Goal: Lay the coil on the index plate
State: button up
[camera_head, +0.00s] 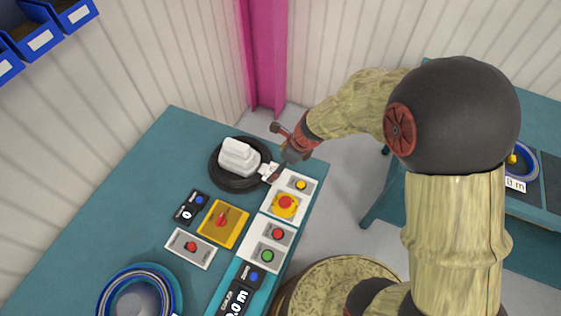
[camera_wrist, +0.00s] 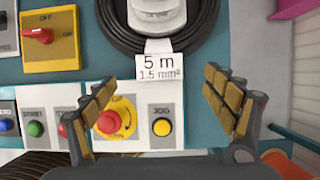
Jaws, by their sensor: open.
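A black cable coil (camera_head: 222,181) lies around a white block (camera_head: 240,155) on the teal bench at the left. In the wrist view the coil (camera_wrist: 121,34) is at the top, partly cut off, with a white tag (camera_wrist: 158,67) reading "5 m 1.5 mm²". My gripper (camera_head: 277,152) is at the right side of the coil, near the tag. In the wrist view its two fingers (camera_wrist: 160,95) are spread wide with nothing between them, below the coil and over the control panel. I cannot tell for sure which surface is the index plate.
A panel with buttons and a yellow-ringed emergency stop (camera_head: 285,204) runs along the bench edge. A red-handled switch (camera_head: 223,222) sits beside it. A blue coil (camera_head: 142,295) lies at the front. Another bench (camera_head: 437,105) at the right bears a blue coil (camera_head: 522,160), partly hidden by my arm.

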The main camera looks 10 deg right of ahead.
aim_at(269, 171)
jog(key=b+x, duration=0.2)
jog(key=x, duration=0.5)
jog(key=shift+s, duration=0.1)
jog(key=shift+c, duration=0.4)
grip_shut()
dwell(1.6)
jog(key=shift+r, duration=0.1)
jog(key=shift+r+p, duration=0.55)
jog(key=shift+r, duration=0.05)
